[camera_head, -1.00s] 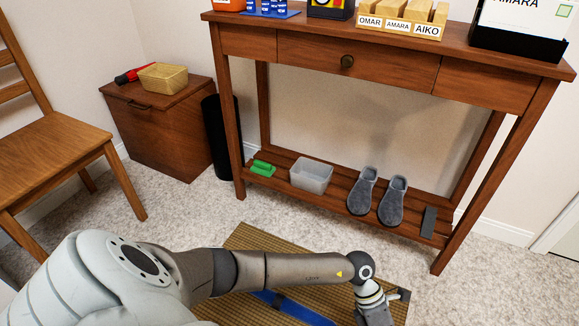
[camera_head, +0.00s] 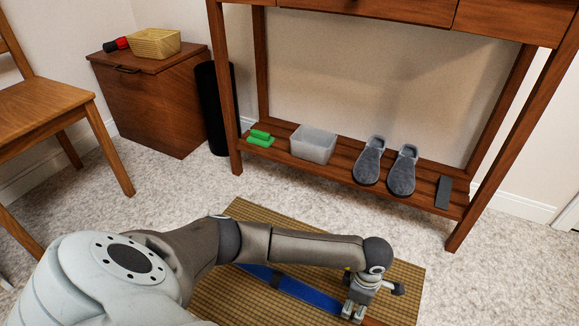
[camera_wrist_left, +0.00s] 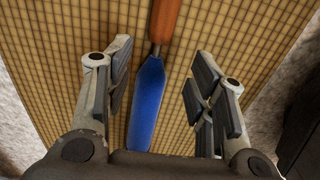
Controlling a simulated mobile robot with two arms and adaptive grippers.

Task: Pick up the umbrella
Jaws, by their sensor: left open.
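A blue umbrella (camera_head: 305,291) lies on a tan woven mat (camera_head: 245,213), partly hidden by my left arm in the head view. In the left wrist view the blue umbrella (camera_wrist_left: 147,95) runs between the fingers, with its orange-brown handle (camera_wrist_left: 165,20) toward the top. My left gripper (camera_head: 353,312) points down over the mat near the handle end. In the left wrist view my left gripper (camera_wrist_left: 158,85) is open, one finger on each side of the umbrella and apart from it. My right gripper is not in view.
A wooden console table's lower shelf (camera_head: 275,154) holds a green brush (camera_head: 260,138), a clear bin (camera_head: 314,145) and grey slippers (camera_head: 370,160). A black cylinder (camera_head: 214,110), wooden cabinet (camera_head: 150,100) and chair (camera_head: 50,110) stand left. Carpet (camera_head: 190,185) between is clear.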

